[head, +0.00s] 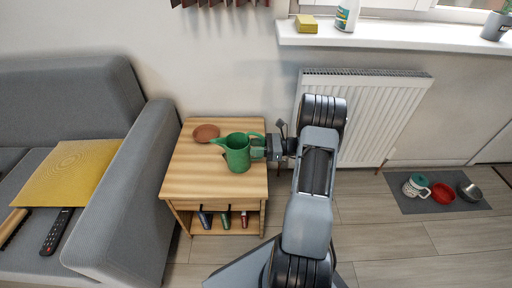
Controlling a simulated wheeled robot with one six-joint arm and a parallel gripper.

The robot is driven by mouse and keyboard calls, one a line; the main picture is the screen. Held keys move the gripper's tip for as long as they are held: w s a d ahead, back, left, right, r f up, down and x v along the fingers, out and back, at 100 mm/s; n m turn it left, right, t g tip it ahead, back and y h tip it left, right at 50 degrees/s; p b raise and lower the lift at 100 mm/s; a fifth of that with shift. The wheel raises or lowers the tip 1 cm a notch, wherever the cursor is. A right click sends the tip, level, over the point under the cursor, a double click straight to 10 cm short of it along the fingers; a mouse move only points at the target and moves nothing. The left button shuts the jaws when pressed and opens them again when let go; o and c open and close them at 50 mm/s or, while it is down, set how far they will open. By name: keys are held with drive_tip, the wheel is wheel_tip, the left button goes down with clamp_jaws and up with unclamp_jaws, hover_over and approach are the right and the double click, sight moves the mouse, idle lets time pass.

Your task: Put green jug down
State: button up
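The green jug (237,155) has a long spout pointing left and a handle on its right side. It appears upright at the wooden side table (185,180), over the right part of its top. I cannot tell whether its base touches the tabletop. My gripper (259,150) is at the jug's handle, reaching in from the right. The fingers overlap the handle and appear closed around it, though the fingertips are small and partly hidden.
A brown saucer (206,132) lies on the table behind the spout. Several small items stand on the lower shelf. A grey sofa (135,190) is close on the left. A radiator (380,115) and windowsill (400,36) are behind. A mat (412,205) with dishes lies at right.

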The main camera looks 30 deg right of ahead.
drive_tip(key=shift+r, duration=0.1)
drive_tip(key=shift+d+r, duration=0.1)
drive_tip(key=shift+d, duration=0.05)
drive_tip(key=p+v, duration=0.3)
drive_tip(key=v, duration=0.8)
drive_tip(key=shift+s+d, duration=0.25)
drive_tip(key=shift+d, duration=0.05)
